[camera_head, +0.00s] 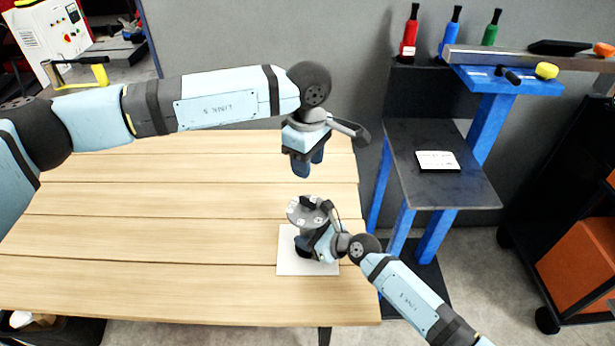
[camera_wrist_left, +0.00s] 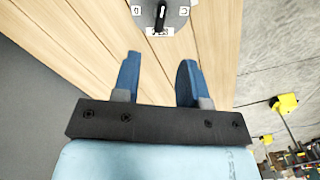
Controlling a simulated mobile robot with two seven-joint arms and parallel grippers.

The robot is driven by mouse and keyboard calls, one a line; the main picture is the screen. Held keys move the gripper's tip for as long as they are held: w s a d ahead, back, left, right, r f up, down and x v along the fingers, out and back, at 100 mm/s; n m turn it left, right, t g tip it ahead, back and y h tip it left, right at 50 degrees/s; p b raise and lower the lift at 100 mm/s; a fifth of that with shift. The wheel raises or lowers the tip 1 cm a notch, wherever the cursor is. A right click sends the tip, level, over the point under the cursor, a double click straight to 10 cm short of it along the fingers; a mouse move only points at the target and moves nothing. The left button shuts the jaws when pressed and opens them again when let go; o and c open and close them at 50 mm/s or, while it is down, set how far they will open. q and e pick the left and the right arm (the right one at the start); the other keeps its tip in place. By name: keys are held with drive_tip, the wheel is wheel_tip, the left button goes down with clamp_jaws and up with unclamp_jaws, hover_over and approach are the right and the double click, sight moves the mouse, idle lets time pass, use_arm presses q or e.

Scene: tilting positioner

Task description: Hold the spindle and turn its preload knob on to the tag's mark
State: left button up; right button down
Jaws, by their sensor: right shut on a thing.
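The spindle has a round grey dial (camera_head: 297,213) on top with small white lettered plates and a dark knob (camera_head: 311,202). It stands upright over a white square sheet on the table. My right gripper (camera_head: 307,241) is shut on the spindle's body below the dial and hides part of it. My left gripper (camera_head: 307,168) is above the dial, open and empty, fingers pointing down. In the left wrist view the dial (camera_wrist_left: 178,20) is partly cut off beyond the fingers, with the black knob (camera_wrist_left: 161,15) on it. A white tag (camera_head: 437,160) lies on the dark side table; its writing is unreadable.
The white sheet (camera_head: 290,265) lies near the right edge of the wooden table (camera_head: 150,225), which is otherwise clear. The blue-legged side stand (camera_head: 450,190) is to the right. Red, blue and green bottles (camera_head: 409,35) stand behind.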

use_arm(q)
drive_tip(key=shift+r, duration=0.55)
drive_tip(key=n+g+h, duration=0.2)
drive_tip(key=n+h, duration=0.2)
drive_tip(key=n, duration=3.2)
approach(306, 198)
drive_tip(key=x, duration=0.9)
drive_tip(key=shift+s+d+f, duration=0.1)
drive_tip(key=shift+d+f, duration=0.05)
drive_tip(key=shift+f, duration=0.1)
